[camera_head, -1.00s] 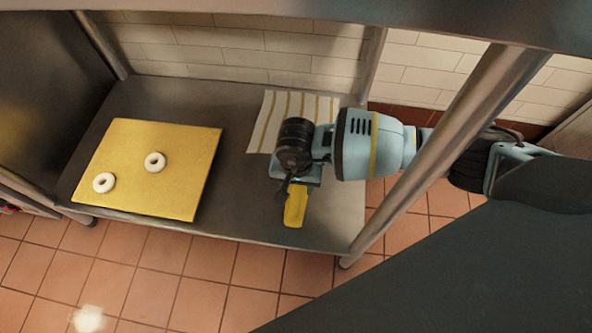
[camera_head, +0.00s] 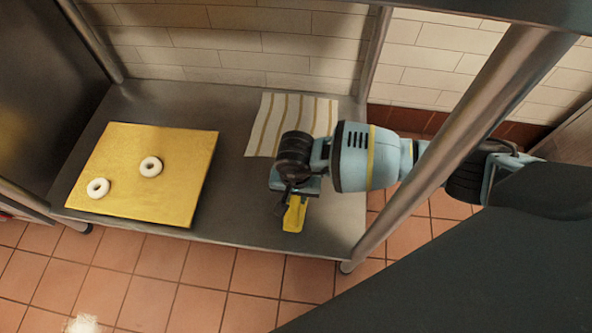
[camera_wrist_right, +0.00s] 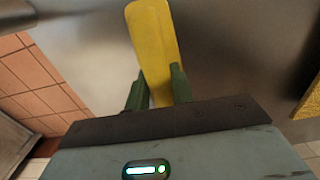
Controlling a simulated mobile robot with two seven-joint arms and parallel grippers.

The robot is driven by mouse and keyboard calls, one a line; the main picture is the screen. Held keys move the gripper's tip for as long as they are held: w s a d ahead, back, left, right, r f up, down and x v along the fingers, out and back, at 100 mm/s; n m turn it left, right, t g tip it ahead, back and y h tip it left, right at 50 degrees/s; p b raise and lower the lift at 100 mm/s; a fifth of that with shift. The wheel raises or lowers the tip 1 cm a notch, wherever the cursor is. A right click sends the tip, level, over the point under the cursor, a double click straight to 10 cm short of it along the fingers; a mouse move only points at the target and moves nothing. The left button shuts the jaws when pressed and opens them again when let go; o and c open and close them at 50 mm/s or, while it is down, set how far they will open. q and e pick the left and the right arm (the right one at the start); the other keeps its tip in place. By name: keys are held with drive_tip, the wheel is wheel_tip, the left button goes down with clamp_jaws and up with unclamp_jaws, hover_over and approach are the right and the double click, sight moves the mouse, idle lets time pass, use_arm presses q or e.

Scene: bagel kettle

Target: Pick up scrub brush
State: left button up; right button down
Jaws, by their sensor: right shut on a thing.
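The yellow scrub brush (camera_head: 295,215) is near the front edge of the steel shelf, below the striped cloth in the head view. Its yellow handle also shows in the right wrist view (camera_wrist_right: 154,40). My right gripper (camera_head: 286,203) comes in from the right and is over the brush's far end. In the wrist view its green fingers (camera_wrist_right: 158,78) are on both sides of the handle, shut on it. The gripper body hides the rest of the brush. I cannot tell whether the brush touches the shelf. My left gripper is not in view.
A yellow board (camera_head: 130,195) with two white bagels (camera_head: 150,166) lies on the left of the steel shelf (camera_head: 240,205). A striped cloth (camera_head: 270,125) lies at the back. A metal post (camera_head: 440,150) stands at the right, in front of my arm.

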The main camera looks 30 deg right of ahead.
drive_tip(key=shift+r, duration=0.1)
wheel_tip(320, 180, up, 10)
drive_tip(key=p, duration=0.4)
